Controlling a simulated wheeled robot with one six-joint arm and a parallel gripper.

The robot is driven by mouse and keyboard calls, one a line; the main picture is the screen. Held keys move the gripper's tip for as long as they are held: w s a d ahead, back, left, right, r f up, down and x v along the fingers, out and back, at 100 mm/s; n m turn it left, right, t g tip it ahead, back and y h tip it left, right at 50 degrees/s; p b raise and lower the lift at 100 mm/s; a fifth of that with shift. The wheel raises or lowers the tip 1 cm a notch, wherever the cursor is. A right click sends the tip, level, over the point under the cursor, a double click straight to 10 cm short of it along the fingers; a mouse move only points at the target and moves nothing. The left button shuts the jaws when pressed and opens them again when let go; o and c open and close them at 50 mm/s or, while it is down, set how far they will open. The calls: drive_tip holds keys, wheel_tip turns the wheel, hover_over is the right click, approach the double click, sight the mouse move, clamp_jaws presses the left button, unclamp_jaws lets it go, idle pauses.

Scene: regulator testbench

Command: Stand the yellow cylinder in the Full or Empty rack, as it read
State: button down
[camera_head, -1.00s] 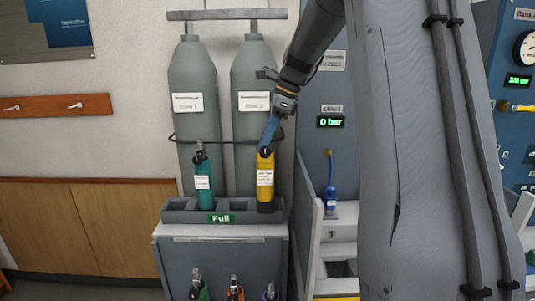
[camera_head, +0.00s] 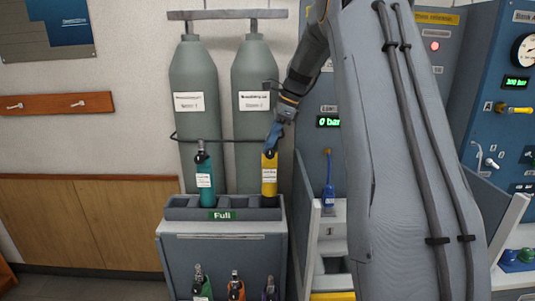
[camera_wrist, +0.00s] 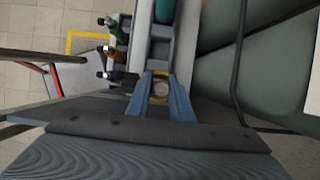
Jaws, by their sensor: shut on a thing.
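The yellow cylinder (camera_head: 269,174) is upright with a white label, at the right end of the Full rack (camera_head: 240,214). Its dark lower end is at the rightmost slot; I cannot tell whether it rests on the slot floor. My gripper (camera_head: 271,142) is shut on its top from above. In the wrist view, the blue fingers of my gripper (camera_wrist: 161,98) flank the cylinder's round top (camera_wrist: 160,87), and its body is hidden below. The rack also shows in the wrist view (camera_wrist: 158,49). The green Full sign is on the rack's front.
A teal cylinder (camera_head: 204,176) stands in the rack's left part. Two tall grey tanks (camera_head: 195,100) stand close behind. Several cylinders, one orange (camera_head: 236,288), stand lower in front. A blue bench panel with a 0 bar display (camera_head: 328,122) is to the right.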

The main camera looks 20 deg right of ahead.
sight(266, 160)
drive_tip(key=shift+f+p, duration=0.6)
drive_tip(key=shift+f, duration=1.35)
drive_tip(key=c, duration=1.6)
unclamp_jaws()
drive_tip(key=shift+o, duration=0.2)
drive_tip(key=b+v, duration=0.3)
drive_tip(key=v, duration=0.9)
drive_tip(key=shift+b, duration=0.35)
